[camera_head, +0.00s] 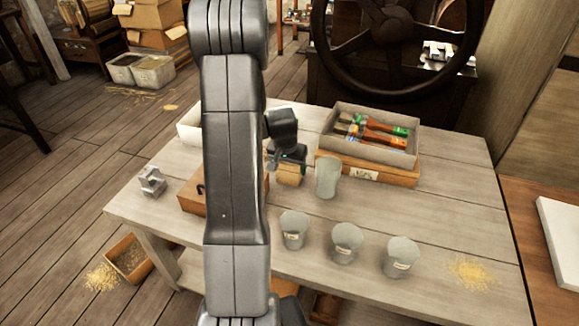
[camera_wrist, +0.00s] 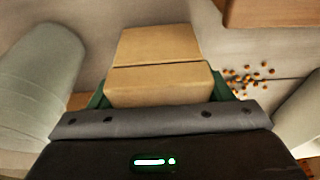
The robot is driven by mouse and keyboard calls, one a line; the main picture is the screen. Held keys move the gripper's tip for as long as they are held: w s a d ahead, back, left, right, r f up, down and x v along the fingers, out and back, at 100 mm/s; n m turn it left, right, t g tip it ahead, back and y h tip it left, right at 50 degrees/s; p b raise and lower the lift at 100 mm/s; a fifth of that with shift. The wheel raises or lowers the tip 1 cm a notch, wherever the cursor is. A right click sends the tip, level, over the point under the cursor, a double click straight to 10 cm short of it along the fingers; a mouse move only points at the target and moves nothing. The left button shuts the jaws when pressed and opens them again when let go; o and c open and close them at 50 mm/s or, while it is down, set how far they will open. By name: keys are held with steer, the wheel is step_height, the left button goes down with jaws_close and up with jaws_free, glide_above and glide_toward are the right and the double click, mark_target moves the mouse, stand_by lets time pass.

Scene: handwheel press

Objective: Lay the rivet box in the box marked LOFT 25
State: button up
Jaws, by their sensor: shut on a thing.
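The rivet box seems to be the small tan carton (camera_head: 289,178) under my gripper (camera_head: 286,158), beside a grey cup. In the wrist view the carton (camera_wrist: 158,82) has a dark seam across it and sits between the green fingers of my gripper (camera_wrist: 160,92), which is shut on it. I cannot tell whether the carton touches the table. No label reading LOFT 25 is legible. A wooden box (camera_head: 362,173) under a grey tray bears a label too small to read. Another wooden box (camera_head: 190,197) and a pale box (camera_head: 188,128) are partly hidden behind my arm.
A grey cup (camera_head: 328,178) stands right beside the carton, with several labelled cups (camera_head: 346,243) nearer the front. The grey tray (camera_head: 343,146) holds brushes. Small brown bits (camera_wrist: 252,80) lie near the carton. A metal block (camera_head: 152,181) stands at the left edge.

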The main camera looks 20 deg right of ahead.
steer(key=shift+f, duration=0.15)
steer(key=o, duration=1.4)
steer(key=shift+c, duration=0.2)
